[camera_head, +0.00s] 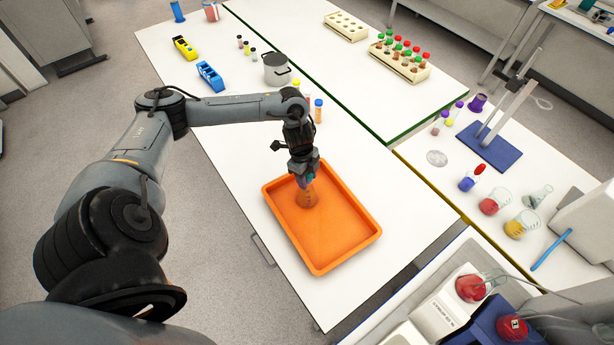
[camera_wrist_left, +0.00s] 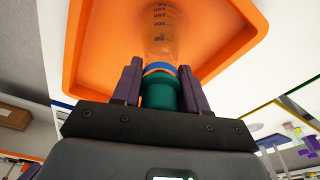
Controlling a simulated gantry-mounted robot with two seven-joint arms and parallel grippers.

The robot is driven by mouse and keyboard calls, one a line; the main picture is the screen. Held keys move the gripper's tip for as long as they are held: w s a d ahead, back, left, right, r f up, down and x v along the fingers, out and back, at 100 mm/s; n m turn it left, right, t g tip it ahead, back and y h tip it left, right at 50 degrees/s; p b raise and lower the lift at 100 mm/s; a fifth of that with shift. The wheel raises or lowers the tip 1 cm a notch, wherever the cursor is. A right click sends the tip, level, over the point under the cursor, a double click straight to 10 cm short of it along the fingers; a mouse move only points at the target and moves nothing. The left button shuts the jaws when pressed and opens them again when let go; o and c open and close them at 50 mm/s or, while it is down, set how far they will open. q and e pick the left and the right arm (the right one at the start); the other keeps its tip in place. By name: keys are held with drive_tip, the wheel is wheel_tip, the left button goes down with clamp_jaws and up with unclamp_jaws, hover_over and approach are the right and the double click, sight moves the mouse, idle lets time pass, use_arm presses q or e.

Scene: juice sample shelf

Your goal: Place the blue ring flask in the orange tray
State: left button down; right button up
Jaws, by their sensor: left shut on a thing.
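The orange tray (camera_head: 345,243) lies on the white table in the head view, and its floor and wall also show in the left wrist view (camera_wrist_left: 90,55). My left gripper (camera_head: 304,176) is over the upper left part of the tray, pointing down. In the left wrist view its two fingers (camera_wrist_left: 160,88) are shut around the neck of a clear flask (camera_wrist_left: 160,35) with a blue ring (camera_wrist_left: 158,67) and a green stopper (camera_wrist_left: 158,92). The flask also shows in the head view (camera_head: 307,198), inside the tray's outline. I cannot tell whether its base touches the tray floor. My right gripper is not in view.
A metal pot (camera_head: 277,70) and small vials (camera_head: 318,110) stand on the table behind the tray. Blue (camera_head: 210,75) and yellow (camera_head: 185,47) racks stand further back. Flasks (camera_head: 490,203) stand on the table at right. The tray's right half is empty.

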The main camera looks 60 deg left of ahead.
use_arm(q)
drive_tip(key=shift+f, duration=0.25)
drive_tip(key=c, duration=0.6)
unclamp_jaws()
drive_tip(key=shift+r, duration=0.1)
